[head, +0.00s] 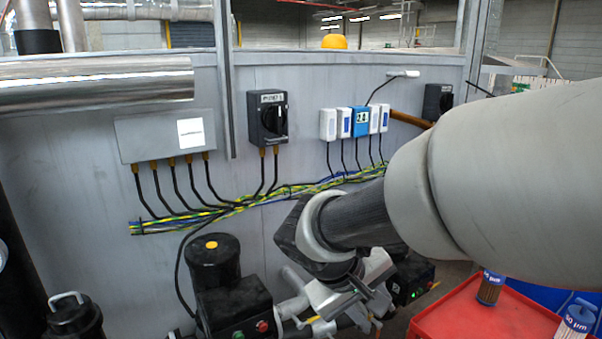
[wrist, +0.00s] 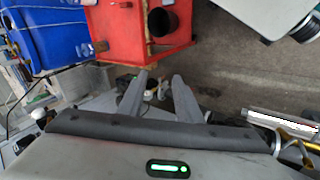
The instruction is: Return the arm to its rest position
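My arm (head: 395,215) reaches in from the right of the head view, bent downward in front of the grey panel. My gripper (wrist: 160,77) shows in the wrist view with its two grey fingers apart and nothing held between them. In the head view the fingertips cannot be made out against the machinery below. A filter cylinder (head: 490,288) and another marked 50 µm (head: 576,321) stand at the red cart at lower right, away from the gripper.
The red cart top (head: 480,315) lies below my arm. A red box (wrist: 112,35) and a blue bin (wrist: 45,38) show in the wrist view. Black motors (head: 215,265) stand at the panel's foot. Cables (head: 255,198) and a switch box (head: 268,118) are on the panel.

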